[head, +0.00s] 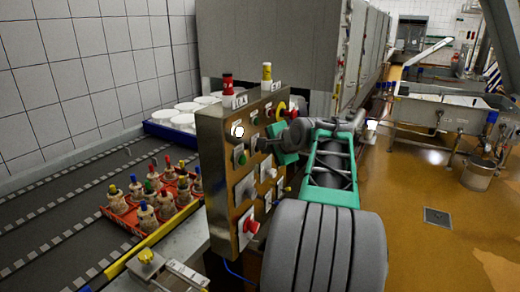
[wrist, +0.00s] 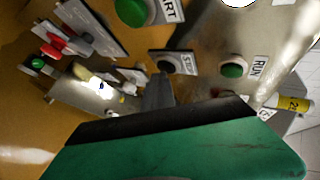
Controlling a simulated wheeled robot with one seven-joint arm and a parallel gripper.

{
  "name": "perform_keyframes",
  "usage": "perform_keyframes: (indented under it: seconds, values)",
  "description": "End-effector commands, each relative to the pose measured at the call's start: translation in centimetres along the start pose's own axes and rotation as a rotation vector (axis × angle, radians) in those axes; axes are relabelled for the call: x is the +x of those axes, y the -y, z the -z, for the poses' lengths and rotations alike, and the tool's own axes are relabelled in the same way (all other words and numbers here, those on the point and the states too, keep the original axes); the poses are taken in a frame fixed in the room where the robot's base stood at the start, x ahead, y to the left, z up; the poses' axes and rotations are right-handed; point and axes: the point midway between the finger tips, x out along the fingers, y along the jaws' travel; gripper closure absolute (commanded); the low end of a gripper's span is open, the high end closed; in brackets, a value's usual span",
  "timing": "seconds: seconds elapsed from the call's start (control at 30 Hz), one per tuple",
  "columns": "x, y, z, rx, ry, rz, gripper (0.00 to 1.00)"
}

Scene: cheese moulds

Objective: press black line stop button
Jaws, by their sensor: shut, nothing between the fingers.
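The black stop button (wrist: 165,66) sits on a plate labelled STOP in the wrist view, on the brown control panel (head: 218,180). My gripper (wrist: 158,85) is shut and empty. Its dark fingertips point at the panel, just below the black button in the wrist view, and hide part of its lower edge. I cannot tell whether they touch it. In the head view my gripper (head: 262,145) reaches the upper part of the panel from the right, and the black button cannot be made out there.
A green START button (wrist: 130,10) and a green RUN button (wrist: 232,70) flank the STOP plate. A red mushroom button (head: 250,224) is low on the panel. A red crate (head: 122,222) of bottle-like items stands left, on a dark conveyor (head: 60,215).

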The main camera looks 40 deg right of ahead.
Motion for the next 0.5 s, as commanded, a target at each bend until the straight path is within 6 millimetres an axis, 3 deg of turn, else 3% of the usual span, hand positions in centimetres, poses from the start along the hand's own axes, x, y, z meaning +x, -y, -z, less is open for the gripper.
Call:
perform_keyframes:
  seconds: [0.5]
  values:
    - [-0.67, -0.38, 0.44, 0.0, 0.0, 0.001, 1.0]
